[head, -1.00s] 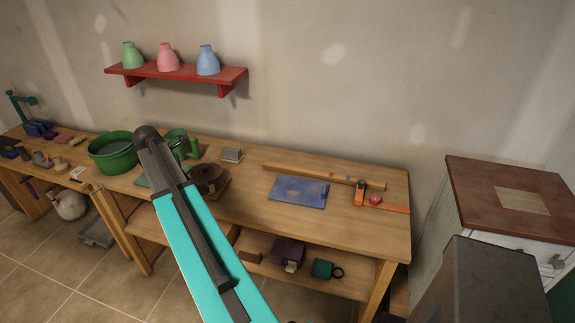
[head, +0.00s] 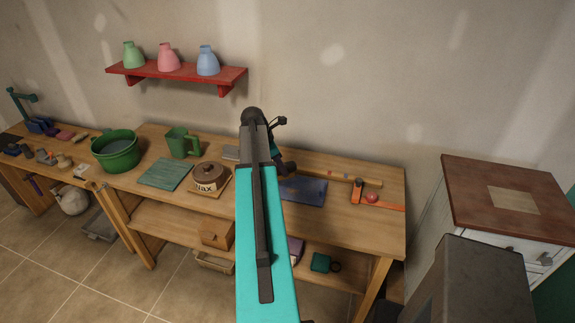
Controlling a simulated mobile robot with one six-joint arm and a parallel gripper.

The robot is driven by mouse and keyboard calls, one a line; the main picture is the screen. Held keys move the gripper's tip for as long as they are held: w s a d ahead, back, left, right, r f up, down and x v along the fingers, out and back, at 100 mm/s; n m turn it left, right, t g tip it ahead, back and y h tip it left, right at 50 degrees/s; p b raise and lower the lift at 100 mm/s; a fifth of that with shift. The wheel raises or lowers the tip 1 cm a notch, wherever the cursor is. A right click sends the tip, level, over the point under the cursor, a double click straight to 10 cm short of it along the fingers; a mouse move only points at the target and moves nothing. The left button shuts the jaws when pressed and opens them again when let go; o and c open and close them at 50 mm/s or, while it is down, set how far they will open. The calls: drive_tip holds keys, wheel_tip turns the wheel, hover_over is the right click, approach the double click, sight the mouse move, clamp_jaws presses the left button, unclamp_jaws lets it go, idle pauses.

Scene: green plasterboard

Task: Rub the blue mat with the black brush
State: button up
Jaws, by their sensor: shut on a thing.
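The blue mat (head: 308,190) lies flat on the right half of the workbench, its left part hidden behind my arm. My gripper (head: 280,160) shows only partly, past the right side of my arm, above the back left part of the mat. It is shut on a small dark thing, which looks like the black brush (head: 287,169). The brush is mostly hidden, and I cannot tell whether it touches the mat.
A wax pot (head: 210,176), green mat (head: 166,173), green jug (head: 183,143) and green tub (head: 115,150) stand left.

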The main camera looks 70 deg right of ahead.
drive_tip(key=shift+s+d+r, duration=0.1)
drive_tip(key=shift+s+d, duration=0.2)
drive_tip(key=shift+s, duration=0.3)
drive_tip(key=shift+s+d, duration=0.25)
drive_tip(key=shift+s, duration=0.3)
